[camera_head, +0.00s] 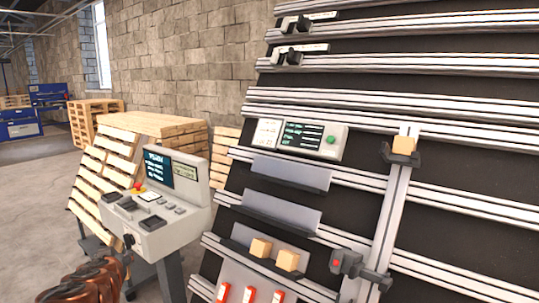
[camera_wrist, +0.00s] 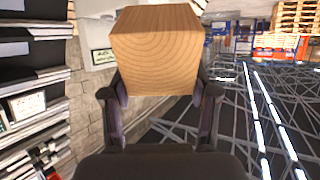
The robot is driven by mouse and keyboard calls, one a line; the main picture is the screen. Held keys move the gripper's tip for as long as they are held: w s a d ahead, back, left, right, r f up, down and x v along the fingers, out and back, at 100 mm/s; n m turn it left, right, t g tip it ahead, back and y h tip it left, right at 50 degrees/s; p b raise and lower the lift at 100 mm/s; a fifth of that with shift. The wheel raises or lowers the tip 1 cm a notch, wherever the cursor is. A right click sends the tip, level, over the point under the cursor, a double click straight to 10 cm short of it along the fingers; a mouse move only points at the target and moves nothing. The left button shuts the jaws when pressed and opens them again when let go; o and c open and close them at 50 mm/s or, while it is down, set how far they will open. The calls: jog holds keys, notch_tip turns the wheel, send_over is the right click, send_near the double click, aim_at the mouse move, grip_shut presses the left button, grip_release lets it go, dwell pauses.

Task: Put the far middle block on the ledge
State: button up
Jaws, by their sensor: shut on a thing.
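In the wrist view, my gripper (camera_wrist: 160,98) is shut on a light wooden block (camera_wrist: 155,65), with one dark finger on each side. My gripper is not clearly seen in the head view. In the head view, two similar blocks (camera_head: 261,247) (camera_head: 287,260) sit side by side on a low, dark-lipped ledge (camera_head: 240,249) of the rack. Two more grey panels with dark lips, an upper one (camera_head: 290,172) and a middle one (camera_head: 282,209), are empty. Another block (camera_head: 404,145) rests in a dark holder high on an upright bar. I cannot tell which ledge the task names.
The upright grey bar (camera_head: 392,205) crosses the rack's rails and carries a dark unit (camera_head: 347,263) low down. A control console (camera_head: 160,205) stands left of the rack, with wooden pallets (camera_head: 150,124) behind it. Open floor (camera_head: 35,200) lies at the far left.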

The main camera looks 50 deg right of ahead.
jog(key=s+d+r+m+g+h+p, duration=0.1)
jog(key=d+r+m+h, duration=0.15)
jog(key=d, duration=0.55)
jog(key=s+d+r+m+g+h+p, duration=0.15)
jog(key=d+r, duration=0.25)
jog(key=d, duration=0.4)
jog(key=s+d+r+m+g+h, duration=0.1)
jog(key=d+r+m+g, duration=0.15)
jog(key=d, duration=0.55)
jog(key=s+d+r+m+g+p, duration=0.1)
jog(key=s+d+r+m+g, duration=0.1)
jog(key=s+d, duration=0.3)
jog(key=s+d+r+m+g+h+p, duration=0.1)
jog(key=s+d+r, duration=0.3)
jog(key=d, duration=0.9)
jog(key=s+d+r+m+g+h+p, duration=0.1)
jog(key=s+d+r+m+g+p, duration=0.1)
jog(key=s+d, duration=0.6)
jog(key=shift+d+r+m+g, duration=0.45)
jog(key=shift+r+g, duration=0.2)
jog(key=shift+g, duration=0.25)
jog(key=shift+f+h+b, duration=0.25)
jog(key=shift+h+b, duration=0.05)
jog(key=shift+b, duration=0.25)
jog(key=shift+b, duration=0.95)
jog(key=shift+r+b, duration=0.15)
jog(key=shift+b, duration=0.15)
